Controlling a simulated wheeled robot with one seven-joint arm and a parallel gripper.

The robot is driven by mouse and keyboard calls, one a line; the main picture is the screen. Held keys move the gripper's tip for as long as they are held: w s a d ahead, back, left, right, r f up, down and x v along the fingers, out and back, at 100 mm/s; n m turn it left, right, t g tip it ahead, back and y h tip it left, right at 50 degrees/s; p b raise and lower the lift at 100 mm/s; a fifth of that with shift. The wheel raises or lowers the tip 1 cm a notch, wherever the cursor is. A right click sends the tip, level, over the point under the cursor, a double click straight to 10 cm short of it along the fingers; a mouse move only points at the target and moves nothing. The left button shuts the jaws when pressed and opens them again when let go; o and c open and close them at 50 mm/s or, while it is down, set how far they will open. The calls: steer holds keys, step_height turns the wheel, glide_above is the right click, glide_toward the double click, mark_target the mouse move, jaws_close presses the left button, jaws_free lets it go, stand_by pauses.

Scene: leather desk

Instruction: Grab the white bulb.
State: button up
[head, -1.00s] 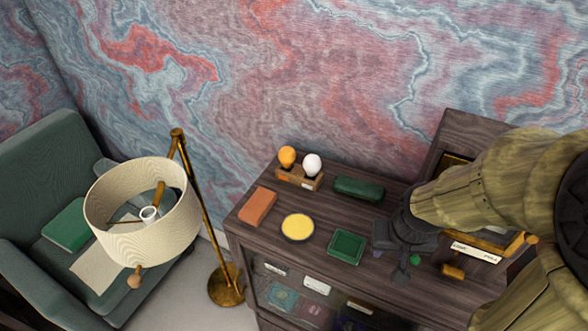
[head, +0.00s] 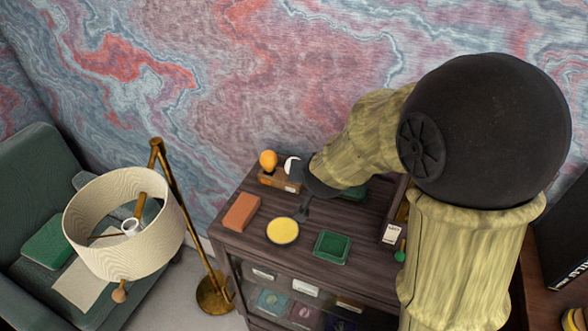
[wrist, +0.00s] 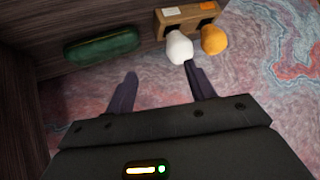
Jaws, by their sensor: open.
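The white bulb (head: 291,165) stands in a small wooden box (head: 268,180) at the back of the desk, beside an orange bulb (head: 268,159). My gripper is right beside the white bulb in the head view and hides part of it. In the wrist view my gripper (wrist: 160,69) is open with nothing held. There the white bulb (wrist: 178,48) lies just beyond the fingertips, close to the right finger, whose tip overlaps its lower edge. Whether that finger touches it I cannot tell. The orange bulb (wrist: 214,41) is to the right of that finger.
A dark green case (wrist: 100,46) lies near the box. On the desk are an orange-brown block (head: 241,212), a round yellow-topped dish (head: 283,230) and a green tray (head: 332,247). A floor lamp (head: 125,225) and a green armchair (head: 35,180) stand left of the desk.

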steer(key=w+a+r+m+t+h, duration=0.2)
steer(key=w+a, duration=0.2)
steer(key=a, duration=0.3)
steer(key=m+h, duration=0.3)
steer(key=h, duration=0.3)
glide_toward(288, 166)
steer(key=shift+s+a+r, duration=0.25)
steer(key=shift+s+r, duration=0.25)
steer(key=shift+s, duration=0.05)
steer(key=shift+s+a+r, duration=0.25)
steer(key=shift+s+r, duration=0.25)
steer(key=shift+s, duration=0.05)
steer(key=p+x, duration=0.3)
steer(key=x, duration=0.9)
steer(key=shift+f, duration=0.25)
steer(key=shift+d+p, duration=0.1)
steer(key=shift+p, duration=0.2)
